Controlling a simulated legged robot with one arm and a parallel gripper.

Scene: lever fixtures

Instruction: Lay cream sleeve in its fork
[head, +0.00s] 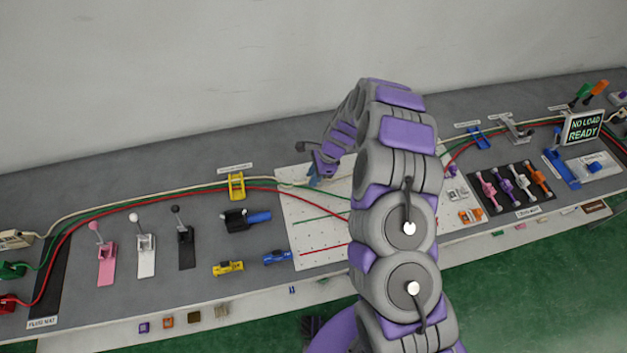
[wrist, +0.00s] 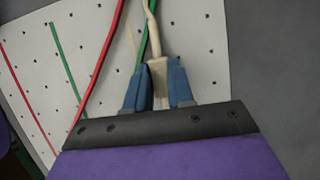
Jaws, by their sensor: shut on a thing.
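My gripper (wrist: 160,88) has two blue fingers in the wrist view, shut on the cream sleeve (wrist: 158,72), which sits between them. The cream cable (wrist: 152,30) runs up from the sleeve, crossing close to the green cable. In the head view my gripper (head: 314,182) is at the upper left part of the white perforated board (head: 300,225), and the sleeve is too small to make out there. I cannot make out the cream fork in either view. A short cream line (wrist: 131,38) shows on the board, left of the green cable.
A red cable (wrist: 103,58) and the green cable (wrist: 143,55) run close by on the left. My arm hides much of the board's right side.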

